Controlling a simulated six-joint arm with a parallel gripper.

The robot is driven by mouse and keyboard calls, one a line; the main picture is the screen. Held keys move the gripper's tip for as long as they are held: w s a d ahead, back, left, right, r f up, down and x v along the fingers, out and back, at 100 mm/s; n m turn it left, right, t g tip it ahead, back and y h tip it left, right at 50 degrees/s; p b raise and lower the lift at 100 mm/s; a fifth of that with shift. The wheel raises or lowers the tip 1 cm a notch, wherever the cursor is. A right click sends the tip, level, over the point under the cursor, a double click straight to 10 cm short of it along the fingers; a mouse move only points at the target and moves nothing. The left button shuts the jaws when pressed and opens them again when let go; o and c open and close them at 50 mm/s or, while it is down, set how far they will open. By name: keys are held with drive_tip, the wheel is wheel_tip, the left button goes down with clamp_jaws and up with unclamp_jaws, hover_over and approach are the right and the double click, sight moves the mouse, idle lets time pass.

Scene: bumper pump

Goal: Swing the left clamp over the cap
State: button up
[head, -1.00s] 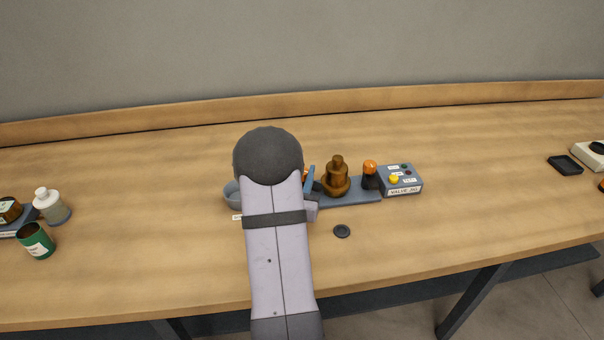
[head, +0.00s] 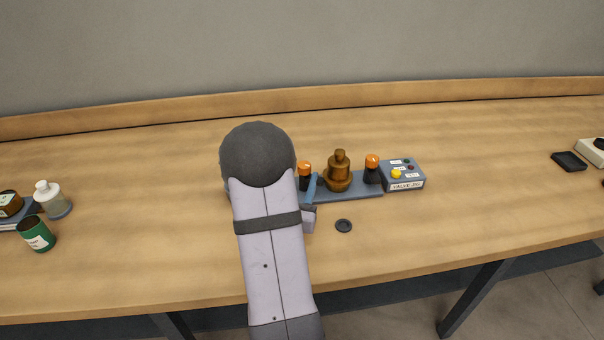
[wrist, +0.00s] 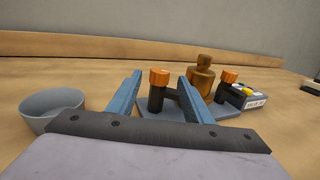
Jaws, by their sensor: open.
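The left clamp (head: 304,170) is a dark post with an orange top, left of the brown pump body and cap (head: 340,172) on the blue-grey jig base (head: 345,193). In the wrist view the left clamp (wrist: 158,90) stands between the two blue fingers of my open gripper (wrist: 160,95), with gaps on both sides. The brown body (wrist: 200,75) is behind and right of the right finger. The right clamp (head: 371,168) is a matching orange-topped post beyond it. My arm hides the jig's left end in the head view.
A control box (head: 403,175) labelled VALVE JIG is at the jig's right end. A grey bowl (wrist: 52,108) is left of my gripper. A dark disc (head: 343,226) lies in front of the jig. A green can (head: 37,235) and white bottle (head: 52,199) stand far left.

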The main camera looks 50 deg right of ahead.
drive_tip(key=p, duration=0.2)
drive_tip(key=shift+s+a+r+p, duration=0.15)
drive_tip(key=shift+a+r+p, duration=0.05)
drive_tip(key=shift+a+p, duration=0.2)
drive_tip(key=shift+s+a+f+p, duration=0.1)
drive_tip(key=shift+s+a+p, duration=0.1)
drive_tip(key=shift+a+p, duration=0.45)
drive_tip(key=shift+d, duration=0.15)
